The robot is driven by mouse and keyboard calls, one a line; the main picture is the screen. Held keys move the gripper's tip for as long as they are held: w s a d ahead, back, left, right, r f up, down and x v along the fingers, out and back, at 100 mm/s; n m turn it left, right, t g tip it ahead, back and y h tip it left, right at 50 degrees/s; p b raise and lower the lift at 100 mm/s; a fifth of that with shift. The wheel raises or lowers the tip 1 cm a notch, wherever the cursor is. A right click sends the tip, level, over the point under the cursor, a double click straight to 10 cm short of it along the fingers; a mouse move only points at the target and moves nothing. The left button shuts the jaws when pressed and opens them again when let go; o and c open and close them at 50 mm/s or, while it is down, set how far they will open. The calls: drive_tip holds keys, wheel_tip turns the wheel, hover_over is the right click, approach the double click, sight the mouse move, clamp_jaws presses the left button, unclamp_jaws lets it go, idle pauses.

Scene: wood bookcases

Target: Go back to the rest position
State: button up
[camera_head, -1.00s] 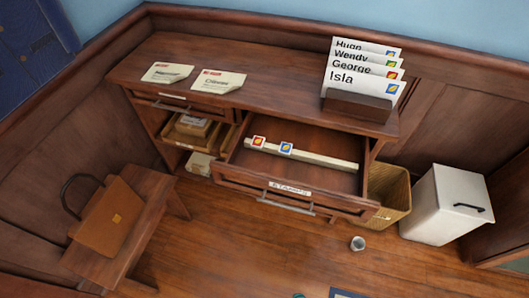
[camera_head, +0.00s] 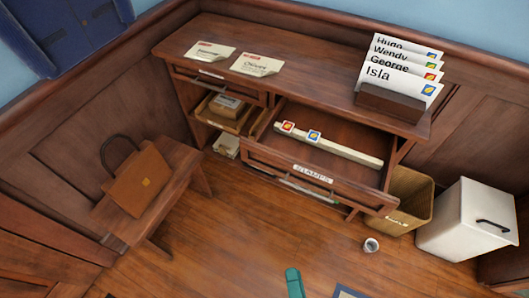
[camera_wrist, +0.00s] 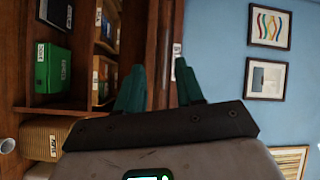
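My gripper (camera_wrist: 160,74) shows in the wrist view with two teal fingers standing apart and nothing between them. A wooden bookcase and a blue wall lie behind it. In the head view, a teal part of my gripper (camera_head: 294,283) shows at the bottom edge, over the wooden floor and well in front of the desk (camera_head: 300,55). The rest of my arm is out of that view. The desk's STAMPS drawer (camera_head: 330,185) stands open, with two stamps on a pale strip (camera_head: 350,152) inside.
A bench (camera_head: 178,165) with a brown bag (camera_head: 140,180) stands at left. A wicker basket (camera_head: 408,205), a white bin (camera_head: 468,220) and a small cup (camera_head: 371,244) are at right. The floor's middle is clear.

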drive_tip(key=w+d+f+n+g+y, duration=0.1)
drive_tip(key=w+d+n+g+y, duration=0.1)
drive_tip(key=w+d+n+g, duration=0.6)
drive_tip(key=s+d+r+n+g+h+p, duration=0.1)
drive_tip(key=s+d+r+n+g+h, duration=0.3)
drive_tip(key=s+d+g, duration=0.5)
drive_tip(key=s+d+r+n, duration=0.1)
drive_tip(key=s+d, duration=0.1)
drive_tip(key=s, duration=0.2)
drive_tip(key=shift+d+p, duration=0.2)
drive_tip(key=shift+p, duration=0.1)
drive_tip(key=shift+r, duration=0.2)
idle(2.1)
